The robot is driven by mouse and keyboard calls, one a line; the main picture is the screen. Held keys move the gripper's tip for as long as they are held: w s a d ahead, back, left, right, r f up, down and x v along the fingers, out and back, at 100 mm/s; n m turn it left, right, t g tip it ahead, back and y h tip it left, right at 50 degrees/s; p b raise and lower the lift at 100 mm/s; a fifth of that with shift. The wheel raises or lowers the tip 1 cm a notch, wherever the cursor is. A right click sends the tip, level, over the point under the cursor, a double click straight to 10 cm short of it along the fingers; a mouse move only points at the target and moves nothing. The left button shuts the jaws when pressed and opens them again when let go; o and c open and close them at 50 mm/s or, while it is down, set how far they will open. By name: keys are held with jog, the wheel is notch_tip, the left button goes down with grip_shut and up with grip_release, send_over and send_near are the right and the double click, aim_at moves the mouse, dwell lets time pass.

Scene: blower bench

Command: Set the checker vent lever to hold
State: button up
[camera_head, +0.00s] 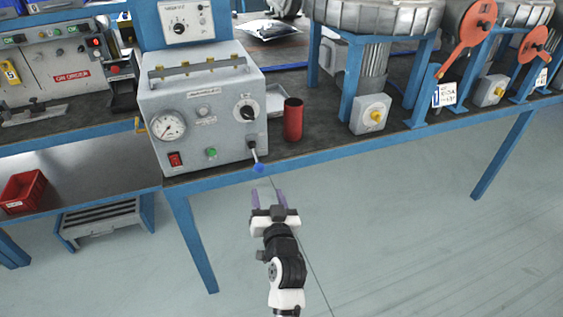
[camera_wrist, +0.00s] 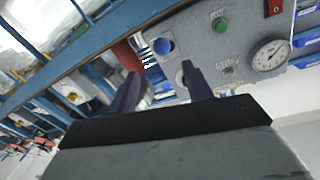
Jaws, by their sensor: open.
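The checker (camera_head: 203,108) is a grey box with a gauge, a red switch, a green button and a black knob, at the front of the bench. Its vent lever (camera_head: 256,160) sticks out low on the right of the front face, with a blue ball end tilted down. My gripper (camera_head: 268,193) is open and empty in front of the bench, just below the lever, apart from it. In the wrist view, the blue ball (camera_wrist: 163,46) shows beyond and between the open fingers (camera_wrist: 162,88). The lever's position marking is too small to read.
A red cylinder (camera_head: 293,120) stands on the bench right of the checker. Blower units (camera_head: 372,50) on blue stands are farther right. The blue bench edge (camera_head: 350,143) runs below. A red bin (camera_head: 22,190) sits on the lower left shelf. The floor in front is clear.

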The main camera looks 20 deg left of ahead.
aim_at(258, 162)
jog(key=p+x, duration=0.4)
jog(key=x, duration=0.9)
jog(key=shift+w+a+r, duration=0.1)
jog(key=shift+w+a, duration=0.15)
grip_shut()
